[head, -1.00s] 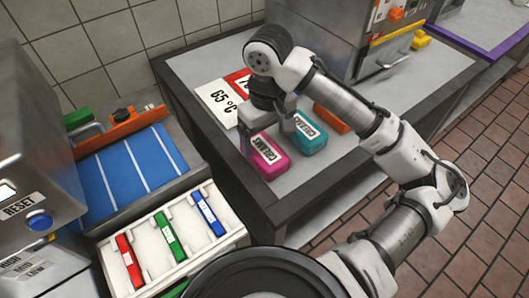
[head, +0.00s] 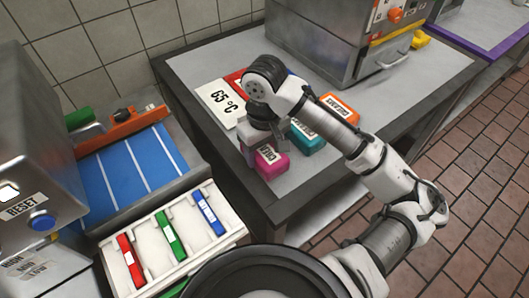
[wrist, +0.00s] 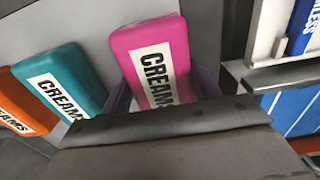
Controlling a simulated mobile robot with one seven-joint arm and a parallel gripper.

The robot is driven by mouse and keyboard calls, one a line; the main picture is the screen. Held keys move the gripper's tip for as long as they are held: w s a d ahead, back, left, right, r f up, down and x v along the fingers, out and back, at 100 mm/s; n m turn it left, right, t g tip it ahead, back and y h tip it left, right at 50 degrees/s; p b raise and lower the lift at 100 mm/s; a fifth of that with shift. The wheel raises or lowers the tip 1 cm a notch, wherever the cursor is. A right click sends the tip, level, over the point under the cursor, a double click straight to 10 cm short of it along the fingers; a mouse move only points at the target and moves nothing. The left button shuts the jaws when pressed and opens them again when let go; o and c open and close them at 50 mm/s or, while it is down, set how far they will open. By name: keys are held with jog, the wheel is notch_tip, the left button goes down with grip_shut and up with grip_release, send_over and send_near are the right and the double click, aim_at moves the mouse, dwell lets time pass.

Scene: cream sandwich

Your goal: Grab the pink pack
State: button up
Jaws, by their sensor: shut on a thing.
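The pink pack (head: 273,169), with a white CREAMS label, is at the front of the grey metal table. My gripper (head: 266,150) is over it from above, shut on it, with a finger on each side. In the wrist view the pink pack (wrist: 130,43) stands between the purple-grey fingers, its lower end hidden by the dark gripper body. I cannot tell whether it is clear of the table top.
A teal pack (head: 309,140) is close beside the pink one, and an orange pack (head: 343,106) lies beyond. A 65 °C sign (head: 219,100) lies behind. A white tray (head: 178,277) with red, green and blue items stands at front left, near a blue conveyor (head: 134,165).

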jog(key=shift+c, duration=1)
